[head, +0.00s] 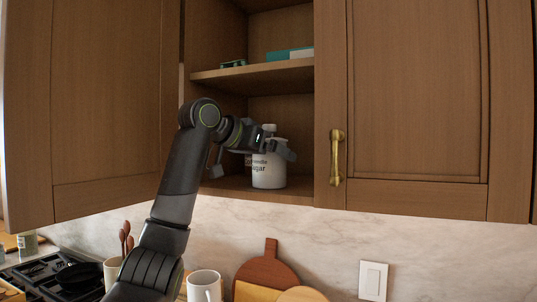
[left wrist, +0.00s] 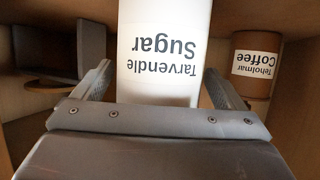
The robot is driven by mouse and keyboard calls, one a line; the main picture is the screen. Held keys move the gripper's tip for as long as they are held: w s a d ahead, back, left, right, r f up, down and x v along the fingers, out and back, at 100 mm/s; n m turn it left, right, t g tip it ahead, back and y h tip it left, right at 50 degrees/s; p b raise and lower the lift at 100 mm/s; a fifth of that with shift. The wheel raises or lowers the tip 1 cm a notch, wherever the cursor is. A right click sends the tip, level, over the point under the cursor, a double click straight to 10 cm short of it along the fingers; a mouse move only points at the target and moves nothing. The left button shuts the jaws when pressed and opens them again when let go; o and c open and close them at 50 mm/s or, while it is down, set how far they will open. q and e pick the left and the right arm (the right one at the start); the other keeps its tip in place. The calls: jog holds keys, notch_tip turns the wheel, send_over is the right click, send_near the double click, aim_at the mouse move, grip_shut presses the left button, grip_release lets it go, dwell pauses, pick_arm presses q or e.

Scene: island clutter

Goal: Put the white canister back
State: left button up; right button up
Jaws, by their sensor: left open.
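The white canister (head: 268,172) is labelled "Tarvendle Sugar" and stands upright on the lower shelf (head: 295,192) of the open wall cabinet in the head view. It also shows, upside down, in the left wrist view (left wrist: 165,45). My left gripper (head: 281,148) reaches into the cabinet at the canister's upper part. Its fingers (left wrist: 153,85) are open, one on each side of the canister, with small gaps visible in the left wrist view. My right gripper is in neither view.
A brown canister labelled "Teholmar Coffee" (left wrist: 255,65) stands beside the white one. A teal box (head: 289,54) lies on the upper shelf. The left cabinet door (head: 85,105) stands open; the right door (head: 415,95) is closed. A mug (head: 204,286) and cutting boards (head: 268,268) are below.

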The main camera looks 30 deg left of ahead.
pick_arm(q)
jog(key=b+v, duration=0.3)
jog(key=v, duration=0.9)
dwell(0.3)
